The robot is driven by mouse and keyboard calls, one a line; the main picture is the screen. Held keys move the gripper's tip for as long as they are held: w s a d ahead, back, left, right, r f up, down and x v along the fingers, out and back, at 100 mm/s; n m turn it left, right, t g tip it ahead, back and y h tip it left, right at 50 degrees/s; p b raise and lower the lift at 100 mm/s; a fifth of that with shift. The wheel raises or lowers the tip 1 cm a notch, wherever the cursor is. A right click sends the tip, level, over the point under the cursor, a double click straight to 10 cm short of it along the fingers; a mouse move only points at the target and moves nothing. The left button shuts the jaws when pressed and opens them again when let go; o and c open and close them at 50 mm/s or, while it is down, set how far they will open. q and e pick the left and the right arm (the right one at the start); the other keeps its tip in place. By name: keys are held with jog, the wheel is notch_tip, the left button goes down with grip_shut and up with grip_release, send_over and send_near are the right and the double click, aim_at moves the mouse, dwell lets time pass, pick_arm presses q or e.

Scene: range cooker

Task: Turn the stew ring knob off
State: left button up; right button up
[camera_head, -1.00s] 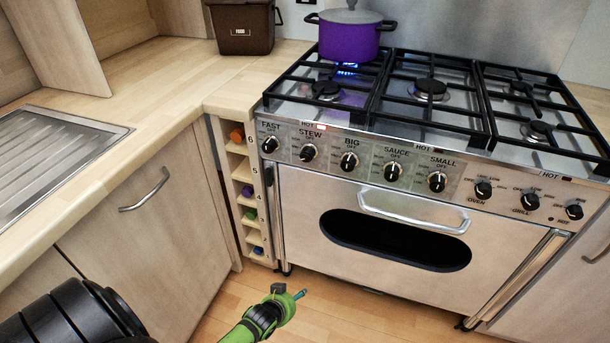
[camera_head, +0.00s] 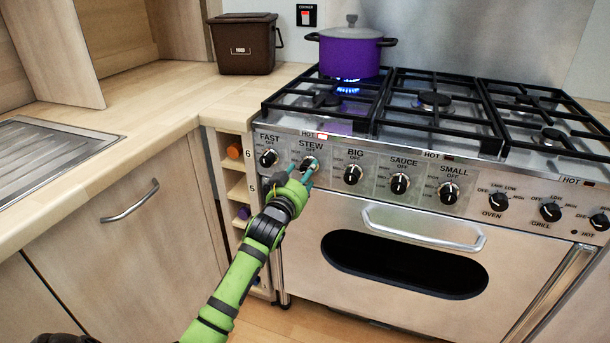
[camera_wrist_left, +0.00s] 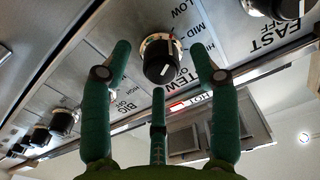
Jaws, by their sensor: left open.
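The stew ring knob (camera_head: 309,163) is black on a silver bezel, second from the left on the cooker's front panel. It also shows in the left wrist view (camera_wrist_left: 160,58), where "LOW" and "MID" markings lie to its right. I cannot read its setting surely. My left gripper (camera_head: 302,174) is in front of it, partly covering it. In the left wrist view my left gripper (camera_wrist_left: 157,68) is open, with its green fingers spread around the knob's sides; contact is not clear. A blue flame (camera_head: 347,88) burns under the purple pot (camera_head: 350,53). My right gripper is not seen.
The fast knob (camera_head: 268,158) is close on the left and the big knob (camera_head: 353,174) close on the right. The oven handle (camera_head: 423,228) sticks out below. A wooden rack (camera_head: 237,187) stands beside the cooker. A red indicator (camera_head: 322,135) shows above the stew knob.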

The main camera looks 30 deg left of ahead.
pick_arm(q)
jog(key=shift+w+a, duration=0.15)
jog(key=shift+w, duration=0.4)
jog(key=c, duration=1.1)
jog(key=shift+c, duration=0.2)
jog(key=shift+f+m, duration=0.15)
jog(key=shift+m, duration=0.15)
